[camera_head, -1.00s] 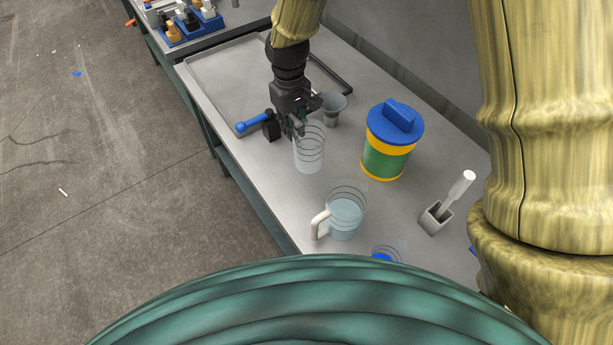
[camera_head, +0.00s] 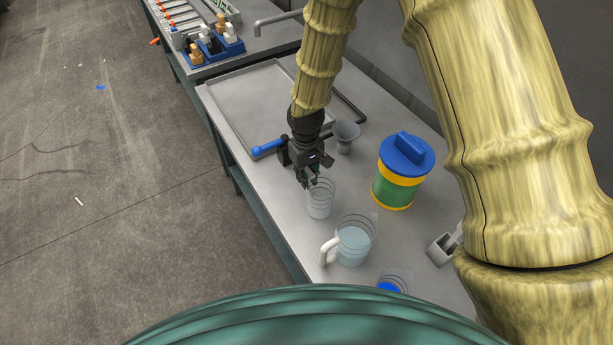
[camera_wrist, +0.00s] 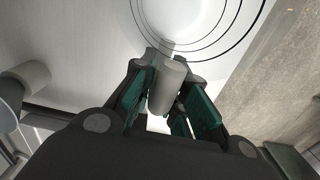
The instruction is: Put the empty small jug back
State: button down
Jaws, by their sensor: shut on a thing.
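The small jug (camera_head: 320,200) is clear, with dark ring marks, and looks empty. My gripper (camera_head: 311,178) is at its upper far side in the head view. In the wrist view, the green finger pads of my gripper (camera_wrist: 170,100) are closed around the jug's pale handle (camera_wrist: 168,85). The clear wall and rings of the small jug (camera_wrist: 195,25) fill the top of that view. The jug looks about upright; I cannot tell whether its base touches the bench.
A larger jug (camera_head: 353,246) with pale liquid and a white handle stands close by, nearer me. A blue-lidded tub (camera_head: 401,173) is to the right, a grey funnel-shaped cup (camera_head: 346,135) behind. A blue-handled part (camera_head: 268,147) is left. A clear vessel with blue (camera_head: 391,285) is in front.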

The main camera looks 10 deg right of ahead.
jog(key=shift+f, duration=0.6)
jog(key=shift+f, duration=0.15)
jog(key=c, duration=1.4)
grip_release()
jog(key=shift+r+b, duration=1.8)
jog(key=shift+r, duration=4.4)
jog(key=shift+w, duration=0.1)
